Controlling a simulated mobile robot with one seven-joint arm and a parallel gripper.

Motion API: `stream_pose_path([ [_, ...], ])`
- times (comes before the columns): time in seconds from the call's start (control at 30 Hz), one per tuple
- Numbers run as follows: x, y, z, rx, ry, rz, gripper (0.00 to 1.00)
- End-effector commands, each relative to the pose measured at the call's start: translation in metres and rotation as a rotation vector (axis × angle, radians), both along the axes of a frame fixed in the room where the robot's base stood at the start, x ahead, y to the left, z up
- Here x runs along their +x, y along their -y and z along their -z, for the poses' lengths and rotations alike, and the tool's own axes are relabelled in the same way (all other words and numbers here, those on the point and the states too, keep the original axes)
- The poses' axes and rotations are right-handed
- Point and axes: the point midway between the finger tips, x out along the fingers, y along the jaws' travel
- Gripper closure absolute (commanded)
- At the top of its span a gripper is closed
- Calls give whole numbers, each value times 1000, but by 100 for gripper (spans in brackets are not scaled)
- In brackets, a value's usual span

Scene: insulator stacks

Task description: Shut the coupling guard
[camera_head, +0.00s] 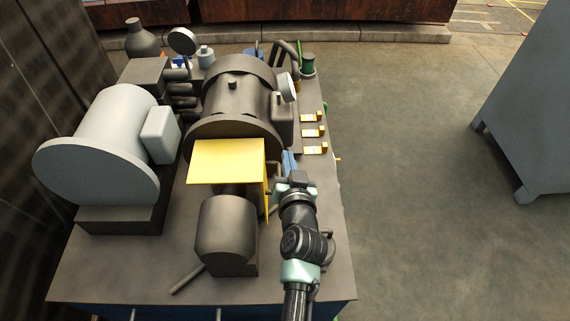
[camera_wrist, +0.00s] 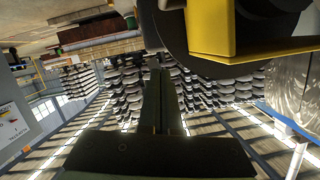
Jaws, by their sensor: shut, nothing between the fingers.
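The yellow coupling guard (camera_head: 226,162) stands between a small dark motor (camera_head: 227,228) and a large dark round machine (camera_head: 238,92). It shows a flat top plate and a thin side panel hanging down on the right. My gripper (camera_head: 291,181) is just right of that side panel; its fingertips are hard to make out in the head view. In the wrist view my gripper (camera_wrist: 165,78) is shut and empty. There the yellow guard (camera_wrist: 212,38) is close, above and right of the fingers, with a visible gap to them. The coupling itself is mostly hidden.
A light grey motor (camera_head: 100,140) stands on the left of the dark bench (camera_head: 150,275). Several yellow-and-brass fittings (camera_head: 315,132) line the right edge, with gauges and pipes behind. Open floor (camera_head: 410,180) lies to the right, before a grey cabinet (camera_head: 535,110).

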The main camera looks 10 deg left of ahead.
Motion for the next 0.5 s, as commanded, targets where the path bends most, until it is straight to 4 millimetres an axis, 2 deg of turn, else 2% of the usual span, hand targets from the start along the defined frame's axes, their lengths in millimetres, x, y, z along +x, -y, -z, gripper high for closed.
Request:
stream_pose_path([
  [0.03, 1, 1, 19, 31, -7, 1, 100],
  [0.1, 1, 1, 29, 76, -20, 1, 100],
  [0.5, -1, -4, 69, 272, -78, 0, 100],
])
